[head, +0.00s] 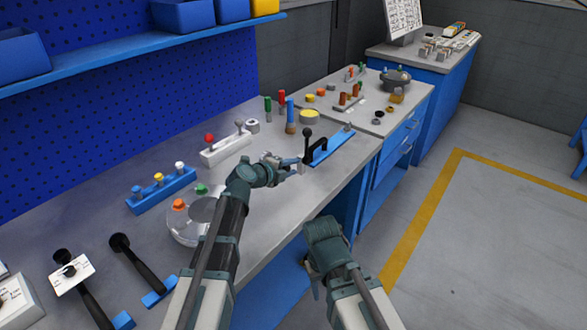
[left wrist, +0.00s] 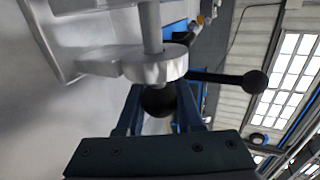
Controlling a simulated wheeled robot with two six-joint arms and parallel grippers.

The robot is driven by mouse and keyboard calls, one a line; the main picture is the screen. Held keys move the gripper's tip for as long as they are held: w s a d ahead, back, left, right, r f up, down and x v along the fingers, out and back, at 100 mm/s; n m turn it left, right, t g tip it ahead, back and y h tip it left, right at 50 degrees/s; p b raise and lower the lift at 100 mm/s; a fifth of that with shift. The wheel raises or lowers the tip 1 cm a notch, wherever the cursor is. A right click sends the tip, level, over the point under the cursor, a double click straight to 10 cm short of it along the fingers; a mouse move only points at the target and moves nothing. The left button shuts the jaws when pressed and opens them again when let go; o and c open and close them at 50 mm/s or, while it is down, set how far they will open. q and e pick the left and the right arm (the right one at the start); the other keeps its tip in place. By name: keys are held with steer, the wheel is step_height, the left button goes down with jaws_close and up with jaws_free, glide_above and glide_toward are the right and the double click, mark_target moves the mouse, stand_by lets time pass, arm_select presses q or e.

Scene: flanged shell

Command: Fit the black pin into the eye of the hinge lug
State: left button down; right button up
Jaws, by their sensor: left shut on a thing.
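My left gripper (head: 293,168) is beside the near end of a blue fixture (head: 334,146) on the bench. In the left wrist view its blue fingers (left wrist: 159,112) are shut on a black rounded part (left wrist: 158,100), which looks like the black pin's head. Just beyond it is the light grey ring of the hinge lug (left wrist: 150,67). A grey shaft (left wrist: 152,25) shows on both sides of the ring and appears to run through it; how deep, I cannot tell. My right gripper (head: 311,276) hangs low beside the bench front, its fingers mostly hidden.
A black ball-ended lever (head: 307,133) stands close by the left gripper. It sticks out sideways in the left wrist view (left wrist: 255,82). A white fixture with a red knob (head: 225,148) and a blue rack (head: 161,191) stand to the left. Bare bench lies between them.

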arm_select(q)
steer(key=shift+w+a, duration=0.45)
steer(key=shift+a, duration=0.15)
steer(key=shift+c, duration=2.4)
jaws_free()
steer(key=shift+s, duration=0.1)
steer(key=p+v, duration=0.5)
steer(key=v, duration=0.8)
steer(key=shift+s+a, duration=0.2)
steer(key=shift+s, duration=0.1)
